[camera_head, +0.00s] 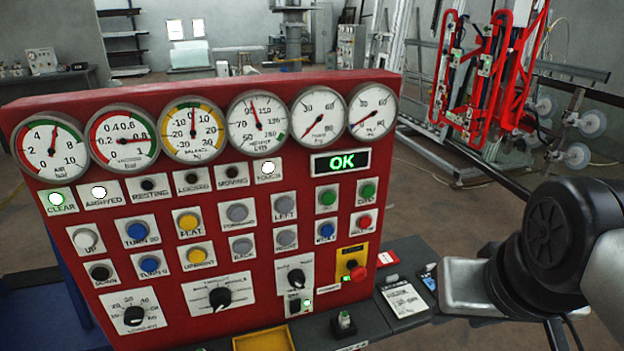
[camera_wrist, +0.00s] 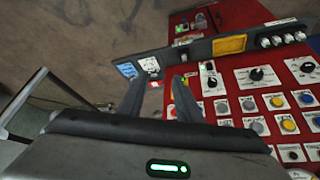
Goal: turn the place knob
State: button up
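The red control panel (camera_head: 240,200) carries several black rotary knobs. A small two-position-looking knob (camera_head: 296,278) sits at the lower right on a white plate; it also shows in the wrist view (camera_wrist: 211,82). A wider-plated knob (camera_head: 219,297) is left of it, also in the wrist view (camera_wrist: 257,74), and a dial knob (camera_head: 134,315) is at the lower left. The labels are too small to read surely, so I cannot tell which is the place knob. My gripper (camera_wrist: 158,82) is open and empty, apart from the knobs. In the head view my arm's end is right of the panel.
A green OK display (camera_head: 341,162), gauges and coloured buttons cover the panel. A red stop button (camera_head: 357,273) on a yellow plate is near the right edge. A dark ledge with cards (camera_head: 403,299) and a yellow tray (camera_wrist: 230,44) lies in front. A red frame (camera_head: 485,75) stands behind.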

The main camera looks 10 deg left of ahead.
aim_at(220, 298)
jog(key=j+u, duration=0.1)
jog(key=u, duration=0.8)
jog(key=i+u, duration=0.15)
jog(key=u, duration=0.35)
jog(key=z, duration=1.15)
jog(key=i+l+z, duration=0.2)
jog(key=z, duration=0.15)
jog(key=k+u, duration=0.1)
jog(key=u, duration=0.25)
jog(key=k+u, duration=0.1)
jog(key=u, duration=0.25)
jog(key=j+u, duration=0.1)
jog(key=u, duration=0.25)
jog(key=k, duration=0.05)
